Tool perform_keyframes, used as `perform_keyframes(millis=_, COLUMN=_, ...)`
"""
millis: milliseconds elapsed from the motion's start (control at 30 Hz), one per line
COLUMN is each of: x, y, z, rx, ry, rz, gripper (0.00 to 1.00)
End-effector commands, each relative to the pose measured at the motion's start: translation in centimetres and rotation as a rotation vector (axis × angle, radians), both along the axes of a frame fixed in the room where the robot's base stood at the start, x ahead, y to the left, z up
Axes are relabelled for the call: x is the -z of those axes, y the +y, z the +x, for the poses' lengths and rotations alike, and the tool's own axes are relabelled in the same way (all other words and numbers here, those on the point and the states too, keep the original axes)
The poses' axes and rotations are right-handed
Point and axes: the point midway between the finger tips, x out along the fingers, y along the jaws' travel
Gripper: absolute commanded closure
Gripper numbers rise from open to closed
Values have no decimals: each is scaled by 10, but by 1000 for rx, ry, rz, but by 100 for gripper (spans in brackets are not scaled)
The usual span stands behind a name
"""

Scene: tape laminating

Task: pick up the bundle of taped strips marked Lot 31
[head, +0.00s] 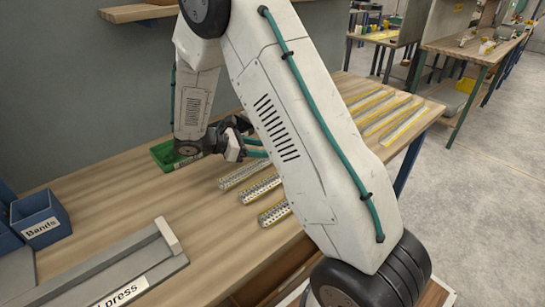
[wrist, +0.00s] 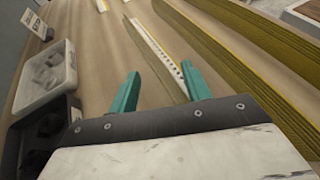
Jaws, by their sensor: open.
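Several perforated, yellow-edged strips or bundles (head: 260,188) lie side by side on the wooden bench, partly behind my arm in the head view. I can read no Lot 31 mark in either view, so I cannot tell which is that bundle. My gripper (head: 264,149) has teal fingers, which point right just above the strips' far end. In the wrist view my gripper (wrist: 160,72) is open and empty. A narrow, perforated white strip with a yellow edge (wrist: 158,52) runs between and beyond its fingertips. Larger layered yellow-edged stacks (wrist: 215,45) lie to its right.
More long yellow-edged strips (head: 385,108) lie at the bench's back right. A green tray (head: 163,156) is beside my wrist. A blue bin marked Bands (head: 40,218) and a grey press (head: 115,278) stand at left. Bare bench (head: 115,200) lies between bin and strips.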

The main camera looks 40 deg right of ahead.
Motion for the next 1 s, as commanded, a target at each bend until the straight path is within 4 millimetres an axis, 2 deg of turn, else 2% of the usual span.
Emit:
perform_keyframes(millis=167, x=10, y=-23, z=-8, rx=3, ry=1, rz=-1, gripper=52)
perform_keyframes(millis=400, x=12, y=-25, z=-9, rx=0, ry=-1, rz=0, gripper=52)
perform_keyframes(millis=567, x=11, y=-25, z=-9, rx=0, ry=-1, rz=1, gripper=96)
perform_keyframes(millis=600, x=11, y=-25, z=-9, rx=0, ry=-1, rz=1, gripper=100)
perform_keyframes(millis=1000, x=12, y=-25, z=-9, rx=1, ry=-1, rz=2, gripper=100)
